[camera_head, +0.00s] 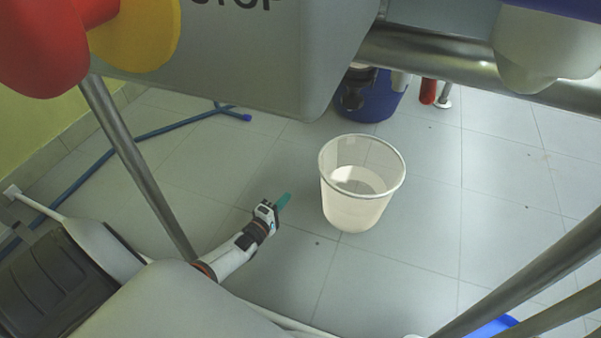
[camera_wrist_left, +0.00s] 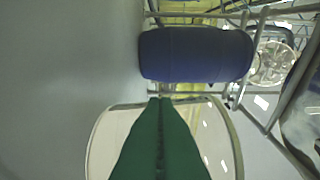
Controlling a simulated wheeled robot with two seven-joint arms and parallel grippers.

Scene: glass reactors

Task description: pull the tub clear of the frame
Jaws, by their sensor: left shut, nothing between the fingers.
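The tub (camera_head: 357,205) is a whitish, see-through bucket with a pale rim, standing upright on the tiled floor in the head view. It looks empty. My left gripper (camera_head: 284,201) has green fingers and is just left of the tub, pointing toward it, with a small gap between them in the picture. The fingers are shut with nothing between them. In the left wrist view the closed green fingers (camera_wrist_left: 160,125) lie in front of the tub's rim (camera_wrist_left: 105,112). Steel frame tubes cross the head view, one at left (camera_head: 140,165). My right gripper is not in view.
A blue drum (camera_head: 378,100) stands behind the tub; a dark blue drum (camera_wrist_left: 195,54) shows in the left wrist view. A grey box (camera_head: 240,60) overhangs from above. The floor right of the tub is clear.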

